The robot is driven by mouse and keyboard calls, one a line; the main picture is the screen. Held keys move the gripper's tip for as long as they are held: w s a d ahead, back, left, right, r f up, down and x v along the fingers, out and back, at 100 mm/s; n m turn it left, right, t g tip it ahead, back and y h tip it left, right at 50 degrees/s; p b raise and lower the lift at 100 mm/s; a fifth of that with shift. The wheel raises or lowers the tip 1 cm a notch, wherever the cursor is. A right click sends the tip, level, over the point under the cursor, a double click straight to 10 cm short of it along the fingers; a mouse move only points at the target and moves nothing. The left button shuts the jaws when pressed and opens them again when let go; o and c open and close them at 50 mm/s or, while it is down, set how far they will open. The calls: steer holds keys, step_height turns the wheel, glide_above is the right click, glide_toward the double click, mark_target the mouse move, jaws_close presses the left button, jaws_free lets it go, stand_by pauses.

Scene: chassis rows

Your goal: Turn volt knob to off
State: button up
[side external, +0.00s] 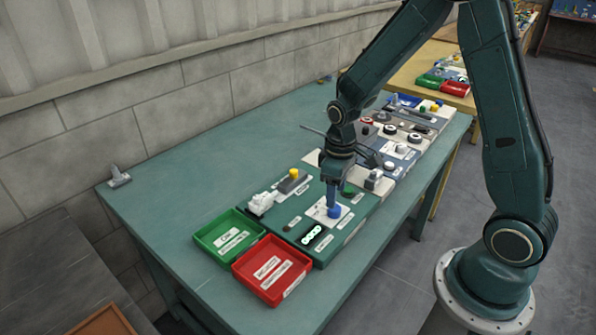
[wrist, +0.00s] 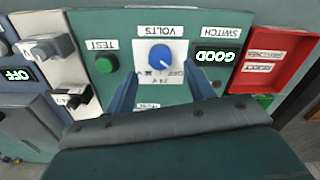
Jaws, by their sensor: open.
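The blue volt knob (wrist: 160,57) sits on a white plate (wrist: 148,47) under an upside-down VOLTS label in the wrist view. A pale pointer mark on it seems to lie toward the lower right; the small position lettering around it is hard to read. In the side view the knob (side external: 334,212) is directly below my gripper (side external: 332,197). My gripper (wrist: 163,77) is open, its two blue fingers on either side of the knob in the wrist view. I cannot tell whether they touch it.
A lit display reading GOOD (wrist: 215,57) and a green TEST button (wrist: 105,63) flank the knob. A red tray (side external: 272,270) and a green tray (side external: 229,238) stand at the panel's end. More panels with knobs and switches (side external: 400,150) run along the table. The table's wall side is mostly clear.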

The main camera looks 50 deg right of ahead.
mark_target(335, 209)
step_height(335, 209, up, 9)
stand_by(0.5)
steer(key=s+a+r+m+t, duration=0.1)
steer(key=s+a+r+t, duration=0.1)
steer(key=s+r, duration=0.4)
steer(key=s+a+r+m+t, duration=0.1)
steer(key=s+a+r+t, duration=0.2)
steer(key=s+r, duration=0.4)
steer(key=s, duration=0.4)
steer(key=shift+s+a+r+m+t, duration=0.2)
steer(key=shift+s+m+t, duration=0.1)
steer(key=shift+s+m, duration=0.1)
